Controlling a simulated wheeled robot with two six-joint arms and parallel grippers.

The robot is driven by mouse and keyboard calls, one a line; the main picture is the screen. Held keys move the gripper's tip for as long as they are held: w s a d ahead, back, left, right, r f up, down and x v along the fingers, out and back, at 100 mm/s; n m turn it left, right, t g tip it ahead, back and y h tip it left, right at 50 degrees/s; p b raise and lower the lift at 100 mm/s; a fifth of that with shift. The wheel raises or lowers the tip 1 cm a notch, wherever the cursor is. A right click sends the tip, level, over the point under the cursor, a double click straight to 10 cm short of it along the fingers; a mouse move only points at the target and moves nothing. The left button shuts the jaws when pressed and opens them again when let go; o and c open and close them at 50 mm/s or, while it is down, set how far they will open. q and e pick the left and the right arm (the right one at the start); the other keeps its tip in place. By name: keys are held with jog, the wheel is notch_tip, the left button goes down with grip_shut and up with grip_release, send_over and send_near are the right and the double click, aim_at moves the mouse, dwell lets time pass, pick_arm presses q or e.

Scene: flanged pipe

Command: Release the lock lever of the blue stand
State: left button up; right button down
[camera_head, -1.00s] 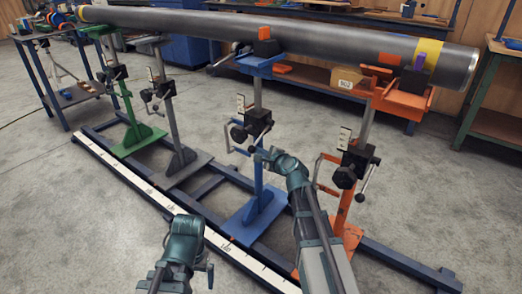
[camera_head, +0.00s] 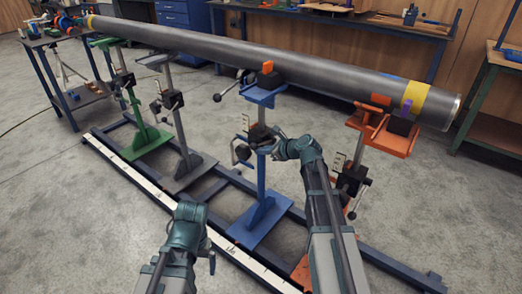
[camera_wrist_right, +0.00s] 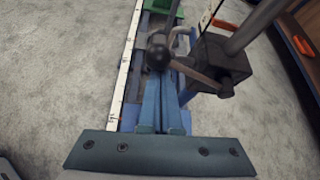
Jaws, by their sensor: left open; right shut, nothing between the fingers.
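The blue stand (camera_head: 262,192) is upright under the long pipe (camera_head: 250,55), its post passing through a black clamp (camera_head: 262,134). In the right wrist view, its lock lever (camera_wrist_right: 195,71) is a brown rod sloping from the clamp to a dark round knob (camera_wrist_right: 158,51). My right gripper (camera_head: 277,146) is shut and empty, close beside the clamp. Its fingers (camera_wrist_right: 165,85) point toward the lever, with the tips just below the knob; I cannot tell whether they touch. My left gripper (camera_head: 211,262) is open and empty, low over the floor, away from the stand.
The orange stand (camera_head: 352,170) is close to the right of my right arm. Grey (camera_head: 182,130) and green (camera_head: 135,112) stands are to the left. A rail with a white scale (camera_head: 150,192) runs along the floor. A workbench (camera_head: 330,22) is behind the pipe.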

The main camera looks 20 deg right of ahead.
jog(key=shift+w+d+r+p, duration=0.1)
jog(key=shift+w+r+p, duration=0.05)
jog(key=shift+r+p, duration=0.25)
jog(key=shift+w+d+r+p, duration=0.1)
jog(key=shift+r+p, duration=0.15)
jog(key=shift+r, duration=0.25)
notch_tip(320, 180, down, 4)
jog(key=b, duration=0.4)
jog(key=p+v, duration=0.5)
jog(key=v, duration=0.5)
jog(key=shift+d, duration=0.5)
jog(key=shift+s, duration=0.15)
